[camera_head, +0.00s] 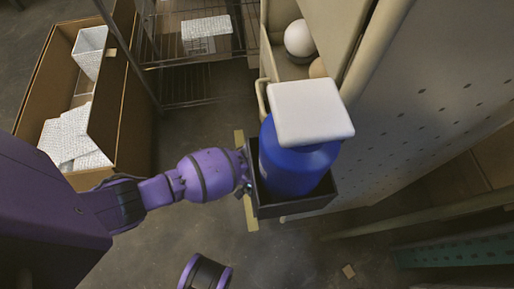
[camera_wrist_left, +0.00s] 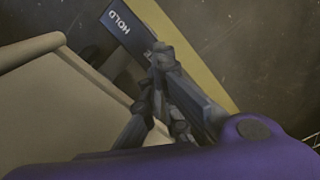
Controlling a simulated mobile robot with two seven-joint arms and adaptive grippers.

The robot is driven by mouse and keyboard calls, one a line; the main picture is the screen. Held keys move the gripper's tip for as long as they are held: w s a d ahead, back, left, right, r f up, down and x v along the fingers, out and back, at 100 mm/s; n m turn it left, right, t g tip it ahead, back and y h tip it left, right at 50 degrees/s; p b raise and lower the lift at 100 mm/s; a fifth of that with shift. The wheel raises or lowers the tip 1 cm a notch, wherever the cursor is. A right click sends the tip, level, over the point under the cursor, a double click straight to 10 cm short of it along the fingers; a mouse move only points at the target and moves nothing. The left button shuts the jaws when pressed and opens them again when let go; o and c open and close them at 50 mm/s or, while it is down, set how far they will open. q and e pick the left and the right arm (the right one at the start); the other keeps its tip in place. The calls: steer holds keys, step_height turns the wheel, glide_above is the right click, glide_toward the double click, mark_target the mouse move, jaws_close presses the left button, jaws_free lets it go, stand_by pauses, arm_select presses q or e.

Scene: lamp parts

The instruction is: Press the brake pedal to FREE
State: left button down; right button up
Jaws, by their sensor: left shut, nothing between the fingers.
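I cannot clearly tell the pedal from the plate. My left gripper (camera_wrist_left: 160,95) is shut and empty, its fingers in front of the plate's lower end. Whether they touch it I cannot tell. In the head view my left arm reaches to the dark tray's left side, where the gripper is mostly hidden. My right gripper is not in view.
A dark tray (camera_head: 292,208) on the beige cart's end holds a blue bottle (camera_head: 291,165) with a white top. A perforated beige panel (camera_head: 430,100) stands right. A cardboard box (camera_head: 125,110) with white packages and a wire rack (camera_head: 185,65) stand left.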

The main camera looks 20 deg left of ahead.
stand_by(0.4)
arm_select(q)
steer(key=shift+f+b, duration=0.35)
steer(key=shift+f, duration=0.4)
